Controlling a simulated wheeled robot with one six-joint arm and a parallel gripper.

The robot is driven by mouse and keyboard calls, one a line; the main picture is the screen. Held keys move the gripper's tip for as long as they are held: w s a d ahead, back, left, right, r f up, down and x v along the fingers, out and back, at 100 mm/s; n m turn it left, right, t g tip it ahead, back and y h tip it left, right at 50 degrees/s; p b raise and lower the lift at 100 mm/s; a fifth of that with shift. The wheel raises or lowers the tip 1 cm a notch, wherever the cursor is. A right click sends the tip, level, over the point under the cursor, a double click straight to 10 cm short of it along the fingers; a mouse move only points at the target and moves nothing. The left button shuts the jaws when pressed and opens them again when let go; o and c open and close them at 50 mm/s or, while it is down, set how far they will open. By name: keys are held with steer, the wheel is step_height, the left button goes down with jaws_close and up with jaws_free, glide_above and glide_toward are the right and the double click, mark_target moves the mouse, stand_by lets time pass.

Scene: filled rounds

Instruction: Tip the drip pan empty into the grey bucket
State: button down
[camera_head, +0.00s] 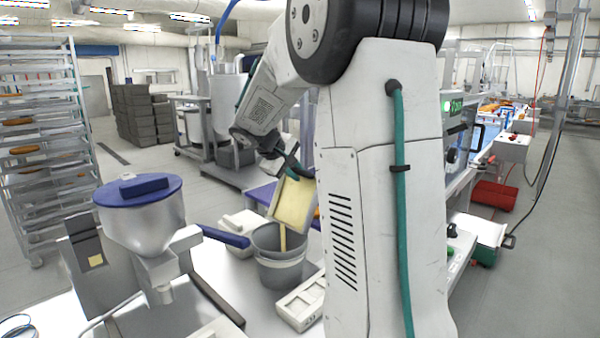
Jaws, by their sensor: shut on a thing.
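The drip pan (293,203), a shallow rectangular tray with a pale yellow inside, is steeply tilted above the grey bucket (281,273). A yellow strand (283,238) runs from the pan's low edge into the bucket's mouth. The bucket stands upright on the light worktop. My gripper (291,166) is shut on the pan's upper end and holds it in the air. My arm hides part of the pan's right side, and the bucket's depth and contents are mostly hidden.
A metal hopper machine with a blue lid (138,190) stands left of the bucket. A blue-handled thing (223,236) lies close to the bucket's left. A pale box with recesses (301,302) lies at its front right. A tray rack (48,140) stands far left.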

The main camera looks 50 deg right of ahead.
steer(key=shift+a+r+h, duration=0.2)
steer(key=shift+a+h, duration=1.6)
steer(key=shift+a, duration=0.6)
